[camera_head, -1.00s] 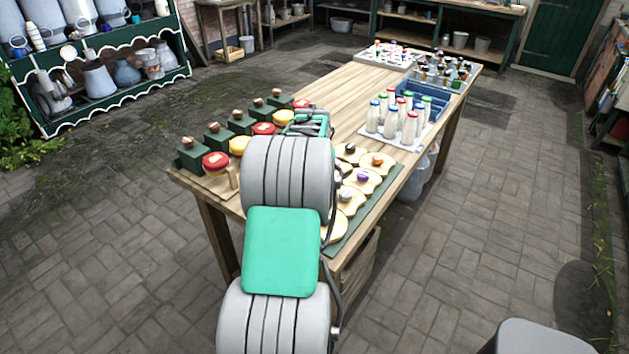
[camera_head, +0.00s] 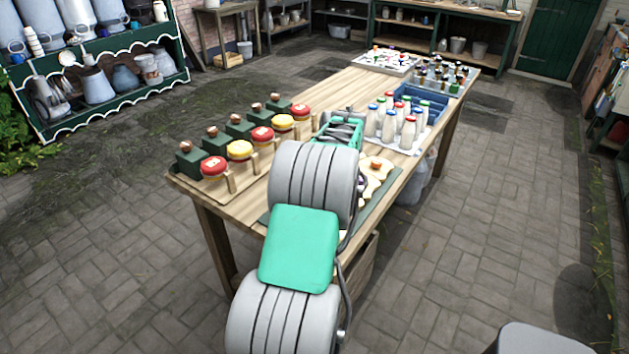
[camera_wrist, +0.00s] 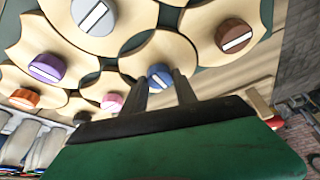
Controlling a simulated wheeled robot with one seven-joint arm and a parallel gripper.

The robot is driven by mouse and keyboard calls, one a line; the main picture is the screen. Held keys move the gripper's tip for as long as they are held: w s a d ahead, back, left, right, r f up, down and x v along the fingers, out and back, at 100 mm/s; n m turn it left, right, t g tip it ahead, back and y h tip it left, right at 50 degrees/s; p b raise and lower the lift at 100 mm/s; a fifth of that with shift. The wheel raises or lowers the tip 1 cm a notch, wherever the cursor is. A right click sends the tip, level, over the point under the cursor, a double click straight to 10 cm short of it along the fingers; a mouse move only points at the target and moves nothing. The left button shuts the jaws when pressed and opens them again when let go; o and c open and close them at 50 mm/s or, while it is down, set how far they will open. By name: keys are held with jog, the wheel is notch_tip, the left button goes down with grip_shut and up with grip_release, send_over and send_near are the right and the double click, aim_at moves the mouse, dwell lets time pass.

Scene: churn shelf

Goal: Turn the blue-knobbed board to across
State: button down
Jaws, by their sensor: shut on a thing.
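The blue-knobbed board (camera_wrist: 145,57) is a pale wooden piece with curved edges in the wrist view. Its blue knob (camera_wrist: 160,75) sits between the fingertips of my gripper (camera_wrist: 160,81), which is shut on it. A white bar crosses the knob, but the fingers partly cover it, so its angle is hard to read. In the head view my arm hides this board and the gripper's fingertips.
Neighbouring boards carry grey (camera_wrist: 93,16), brown (camera_wrist: 233,36), purple (camera_wrist: 47,67), orange (camera_wrist: 25,98) and pink (camera_wrist: 112,102) knobs close by. Red and yellow-lidded jars (camera_head: 240,149) stand left of my arm; bottles (camera_head: 389,125) stand beyond it on the table (camera_head: 345,90).

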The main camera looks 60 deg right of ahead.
dwell(0.3)
jog(key=c, duration=1)
grip_release()
jog(key=v, duration=0.7)
jog(key=shift+r, duration=0.4)
jog(key=shift+s, duration=0.1)
